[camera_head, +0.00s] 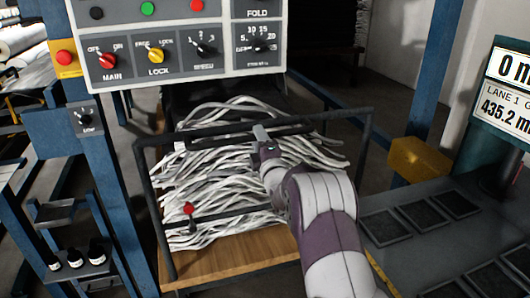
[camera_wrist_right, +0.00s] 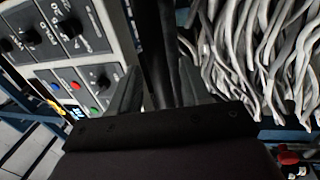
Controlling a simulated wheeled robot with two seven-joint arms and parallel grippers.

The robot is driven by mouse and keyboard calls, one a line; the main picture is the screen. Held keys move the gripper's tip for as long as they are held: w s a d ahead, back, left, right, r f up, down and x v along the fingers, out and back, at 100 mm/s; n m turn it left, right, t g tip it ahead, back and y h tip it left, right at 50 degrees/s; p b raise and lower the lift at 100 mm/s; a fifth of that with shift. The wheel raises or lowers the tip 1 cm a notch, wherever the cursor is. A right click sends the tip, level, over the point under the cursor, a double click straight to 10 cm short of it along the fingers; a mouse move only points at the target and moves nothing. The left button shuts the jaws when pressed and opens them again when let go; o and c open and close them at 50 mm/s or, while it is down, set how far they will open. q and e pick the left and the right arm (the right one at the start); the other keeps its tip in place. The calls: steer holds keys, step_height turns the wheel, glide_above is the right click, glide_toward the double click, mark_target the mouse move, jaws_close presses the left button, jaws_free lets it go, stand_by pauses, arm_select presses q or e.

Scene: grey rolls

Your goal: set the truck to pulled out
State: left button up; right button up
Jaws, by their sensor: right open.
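The truck is a cart with a dark metal frame (camera_head: 153,200) and a wooden bed (camera_head: 235,260), heaped with pale grey strands (camera_head: 225,170). A dark handle bar (camera_head: 215,138) crosses its front upper side, and the bar also shows in the right wrist view (camera_wrist_right: 160,45). A red knob (camera_head: 188,209) sits on a lower bar. My right gripper (camera_head: 262,135) is at the middle of the handle bar. It is open, and in the wrist view its two fingers (camera_wrist_right: 162,92) stand on either side of the bar. Contact cannot be told. My left gripper is out of view.
A control panel (camera_head: 182,88) with knobs and buttons hangs above the truck. Blue posts (camera_head: 103,165) stand at left, with a small shelf of dark bottles (camera_head: 76,262). At right are a yellow block (camera_head: 420,158), a bench with dark trays (camera_head: 420,215) and a display (camera_head: 505,95).

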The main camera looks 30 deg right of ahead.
steer(key=v, duration=1.1)
steer(key=shift+s+f, duration=0.1)
